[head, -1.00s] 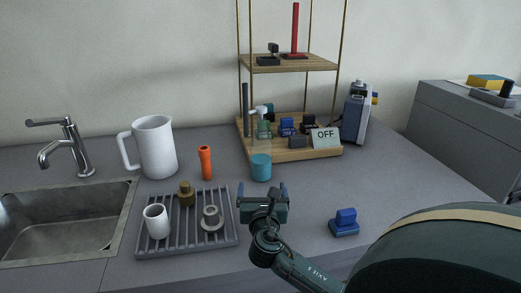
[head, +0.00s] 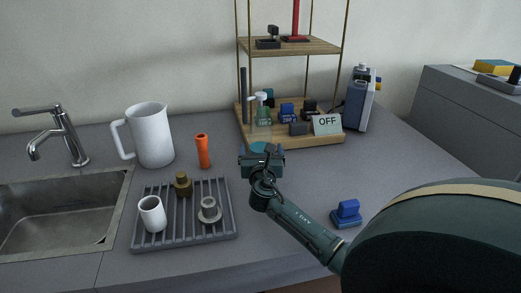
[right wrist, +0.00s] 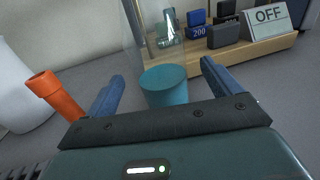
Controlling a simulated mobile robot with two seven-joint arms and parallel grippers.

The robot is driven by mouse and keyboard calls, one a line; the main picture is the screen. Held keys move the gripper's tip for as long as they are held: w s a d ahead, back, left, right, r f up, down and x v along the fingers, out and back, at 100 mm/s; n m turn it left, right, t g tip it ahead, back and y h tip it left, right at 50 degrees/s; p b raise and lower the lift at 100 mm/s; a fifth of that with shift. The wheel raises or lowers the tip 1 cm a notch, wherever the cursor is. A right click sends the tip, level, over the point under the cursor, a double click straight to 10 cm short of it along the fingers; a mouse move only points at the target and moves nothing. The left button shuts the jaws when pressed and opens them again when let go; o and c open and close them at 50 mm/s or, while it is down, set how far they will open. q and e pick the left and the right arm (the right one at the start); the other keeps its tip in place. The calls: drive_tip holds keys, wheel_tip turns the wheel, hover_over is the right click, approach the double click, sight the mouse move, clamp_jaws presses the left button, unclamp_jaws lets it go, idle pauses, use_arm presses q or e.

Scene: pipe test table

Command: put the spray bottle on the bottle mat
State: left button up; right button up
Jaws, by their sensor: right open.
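My right gripper (head: 261,150) is open and empty over the counter, in front of the shelf. I cannot make out a bottle mat. My left gripper is not in view.
The shelf board (head: 300,141) also holds dark and blue blocks and an OFF sign (head: 327,124). An orange cylinder (head: 203,151), a white pitcher (head: 151,137) and a grey ribbed rack (head: 184,236) stand left. A blue object (head: 347,213) sits right, with clear counter around it.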

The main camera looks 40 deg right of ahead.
sight(260, 143)
drive_tip(key=x, duration=0.4)
drive_tip(key=shift+f, duration=0.1)
drive_tip(key=shift+c, duration=0.3)
drive_tip(key=c, duration=1.3)
drive_tip(key=shift+w, duration=0.1)
drive_tip(key=shift+c, duration=0.5)
